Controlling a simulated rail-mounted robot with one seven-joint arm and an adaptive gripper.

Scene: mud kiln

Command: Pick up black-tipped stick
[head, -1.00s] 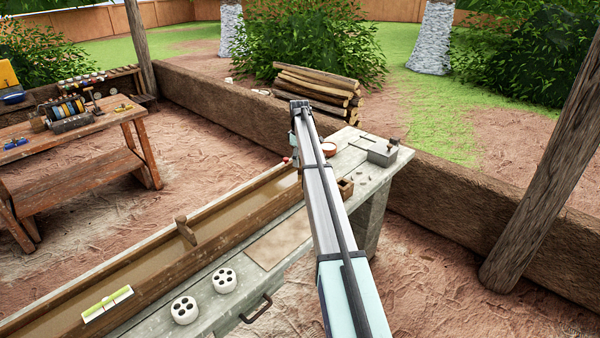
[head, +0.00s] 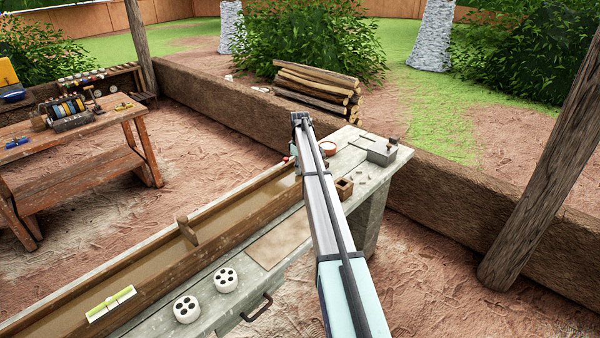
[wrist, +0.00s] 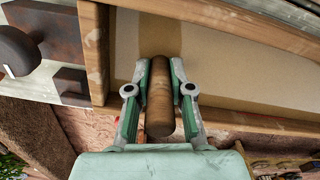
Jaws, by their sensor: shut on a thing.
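In the wrist view, a brown wooden cylindrical stick (wrist: 160,110) lies lengthwise between the green-padded fingers of my gripper (wrist: 161,66). The fingers are shut on it, one on each side. No black tip shows on the visible part of the stick. Beyond the fingers is the sandy-coloured floor of a wooden-edged trough (wrist: 230,60). I cannot tell whether the stick touches it. In the head view, my arm hides most of the gripper and the stick, near the far end of the long trough (head: 130,262) on the bench.
The bench also bears a small wooden box (head: 344,188), a grey metal block (head: 381,152), a reddish bowl (head: 328,148) and two white holed cylinders (head: 187,309). A wooden piece (head: 187,231) stands in the trough. A low earth wall (head: 480,215) runs behind the bench.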

